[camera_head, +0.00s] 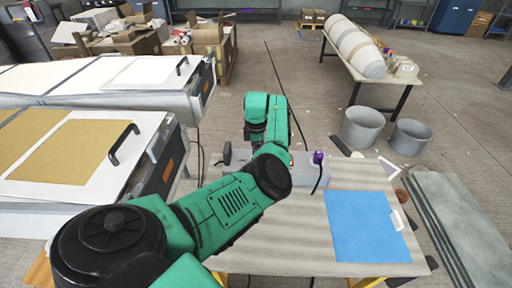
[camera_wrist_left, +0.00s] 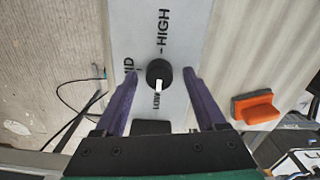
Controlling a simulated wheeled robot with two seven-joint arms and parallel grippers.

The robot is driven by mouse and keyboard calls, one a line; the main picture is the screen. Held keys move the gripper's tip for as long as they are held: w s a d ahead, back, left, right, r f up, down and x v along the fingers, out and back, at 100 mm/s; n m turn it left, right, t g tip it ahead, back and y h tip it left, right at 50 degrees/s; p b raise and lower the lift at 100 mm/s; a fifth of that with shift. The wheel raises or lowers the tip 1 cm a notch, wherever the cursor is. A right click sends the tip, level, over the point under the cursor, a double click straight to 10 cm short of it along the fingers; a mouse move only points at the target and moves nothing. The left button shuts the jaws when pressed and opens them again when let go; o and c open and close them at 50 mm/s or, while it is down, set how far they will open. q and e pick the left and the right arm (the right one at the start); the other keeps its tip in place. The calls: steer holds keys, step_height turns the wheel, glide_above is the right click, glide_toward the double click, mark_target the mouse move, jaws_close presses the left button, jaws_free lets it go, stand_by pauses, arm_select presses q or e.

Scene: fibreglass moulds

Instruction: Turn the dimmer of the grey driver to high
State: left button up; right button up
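The grey driver (camera_head: 312,174) sits at the far edge of the table in the head view, partly behind my left arm. In the left wrist view its pale grey face (camera_wrist_left: 140,40) carries the word HIGH above a round black dimmer knob (camera_wrist_left: 158,72). The knob's white mark points down in the picture, away from HIGH. My right gripper is not in view.
A blue sheet (camera_head: 365,225) lies on the table (camera_head: 310,235). An orange block (camera_wrist_left: 255,107) shows right of the driver in the wrist view. Two grey buckets (camera_head: 362,128) (camera_head: 410,137) stand beyond the table. White-topped benches (camera_head: 100,75) are at the left.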

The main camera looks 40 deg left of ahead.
arm_select(q)
jaws_close()
steer(key=shift+r+p, duration=0.15)
steer(key=shift+p, duration=0.2)
steer(key=m+p, duration=0.2)
steer(key=m, duration=0.1)
steer(key=shift+r, duration=0.15)
steer(key=m+p, duration=0.3)
steer(key=shift+m, duration=0.3)
steer(key=m+p, duration=0.2)
steer(key=m, duration=0.2)
steer(key=shift+p, duration=0.35)
steer(key=m+p, duration=0.1)
steer(key=m, duration=0.3)
steer(key=m+p, duration=0.1)
steer(key=m, duration=0.3)
steer(key=shift+m+p, duration=0.3)
steer(key=m, duration=0.5)
steer(key=shift+f+p, duration=0.2)
steer(key=shift+p, duration=0.2)
steer(key=m, duration=0.5)
steer(key=shift+m, duration=0.4)
steer(key=m, duration=0.5)
steer(key=shift+m+p, duration=0.3)
steer(key=shift+m, duration=0.1)
